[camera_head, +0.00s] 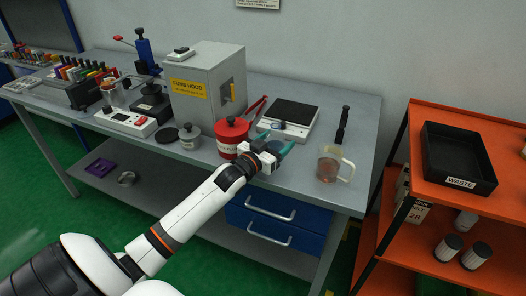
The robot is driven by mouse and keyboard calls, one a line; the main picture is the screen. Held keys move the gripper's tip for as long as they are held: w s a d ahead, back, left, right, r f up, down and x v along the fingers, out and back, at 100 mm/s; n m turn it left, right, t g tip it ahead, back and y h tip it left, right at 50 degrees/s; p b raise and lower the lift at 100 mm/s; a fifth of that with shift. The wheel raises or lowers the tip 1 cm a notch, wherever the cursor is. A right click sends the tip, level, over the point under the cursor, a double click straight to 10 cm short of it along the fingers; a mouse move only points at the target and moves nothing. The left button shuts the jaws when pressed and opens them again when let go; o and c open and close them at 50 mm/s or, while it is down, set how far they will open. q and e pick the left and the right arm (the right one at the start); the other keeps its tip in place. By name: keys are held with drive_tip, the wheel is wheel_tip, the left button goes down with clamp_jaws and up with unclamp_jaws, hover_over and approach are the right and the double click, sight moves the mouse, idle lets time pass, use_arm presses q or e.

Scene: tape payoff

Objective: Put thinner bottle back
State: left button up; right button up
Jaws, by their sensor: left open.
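My left gripper (279,152) has teal fingers and reaches over the front of the grey bench (310,187). It is open, and I see nothing between its fingers. A red lidded container (230,136) with a pale label stands just left of the gripper, partly hidden by my arm. I cannot tell whether it is the thinner bottle; no other thing is clearly marked as thinner. The grey box labelled as a fume hood (203,85) stands behind it. My right gripper is not in view.
A scale-like device (290,116) lies behind the gripper. A clear mug (329,166) stands to its right. A grey lidded pot (190,137) and a hotplate-like device (127,120) are at left. An orange shelf (485,131) with a black waste tray (456,166) stands at right.

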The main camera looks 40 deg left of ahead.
use_arm(q)
drive_tip(key=s, duration=1.1)
drive_tip(key=shift+a, duration=0.15)
